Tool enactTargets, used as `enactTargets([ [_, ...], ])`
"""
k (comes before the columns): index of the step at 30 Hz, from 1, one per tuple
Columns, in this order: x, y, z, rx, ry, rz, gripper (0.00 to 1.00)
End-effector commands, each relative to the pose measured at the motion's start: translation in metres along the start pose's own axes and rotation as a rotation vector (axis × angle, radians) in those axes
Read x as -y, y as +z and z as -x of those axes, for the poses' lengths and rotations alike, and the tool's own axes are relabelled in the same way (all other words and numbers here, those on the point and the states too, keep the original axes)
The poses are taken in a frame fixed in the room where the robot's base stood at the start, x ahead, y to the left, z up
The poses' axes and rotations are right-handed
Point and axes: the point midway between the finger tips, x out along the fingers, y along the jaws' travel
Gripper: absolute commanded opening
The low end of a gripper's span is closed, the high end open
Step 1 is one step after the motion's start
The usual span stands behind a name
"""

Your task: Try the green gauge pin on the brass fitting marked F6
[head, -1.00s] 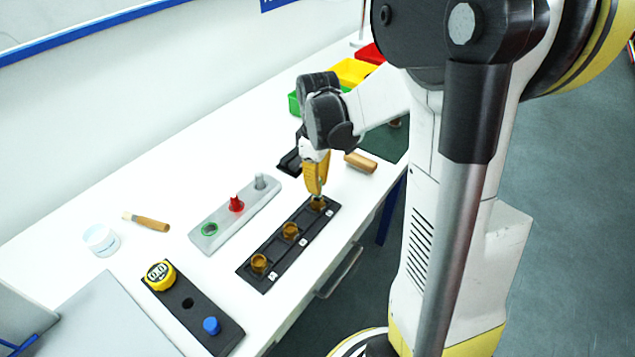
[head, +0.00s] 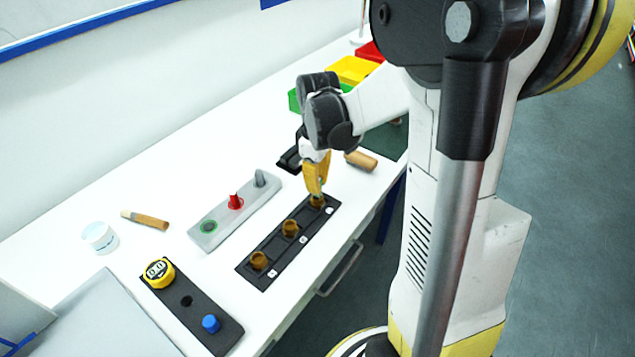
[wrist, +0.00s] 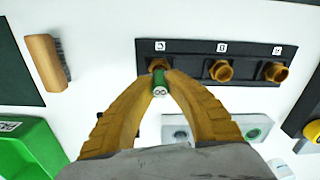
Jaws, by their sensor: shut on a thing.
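My gripper (wrist: 160,82) has its yellow fingers shut on the green gauge pin (wrist: 160,88). The pin's marked end faces the wrist camera. Its far end is at the brass fitting (wrist: 157,63) at the left end of the black holder (wrist: 190,62) in the wrist view. I cannot tell how far inside it is. In the head view my gripper (head: 316,193) is over this same fitting (head: 317,202), the farthest in the row. Two other brass fittings, the middle one (wrist: 221,70) and the right one (wrist: 276,72), stand uncovered. The white labels are too small to read surely.
A grey rack (head: 232,222) beside the holder has an empty green-ringed place, a red pin (head: 236,202) and a grey pin (head: 260,179). A wooden-handled brush (head: 361,160) lies near my gripper. A black plate (head: 190,310) carries a yellow gauge and a blue knob.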

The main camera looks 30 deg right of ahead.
Motion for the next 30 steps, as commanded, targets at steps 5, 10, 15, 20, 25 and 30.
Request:
enactTargets([
  [5,0.0,0.0,0.002,0.0,0.0,0.0,0.0],
  [10,0.0,0.0,0.008,0.0,0.0,0.0,0.0],
  [15,0.0,0.0,0.013,0.0,0.0,0.0,0.0],
  [20,0.0,0.0,0.016,0.0,0.0,0.0,0.0],
  [25,0.0,0.0,0.015,0.0,0.0,0.0,0.0],
  [30,0.0,0.0,0.015,0.0,0.0,0.0,0.0],
])
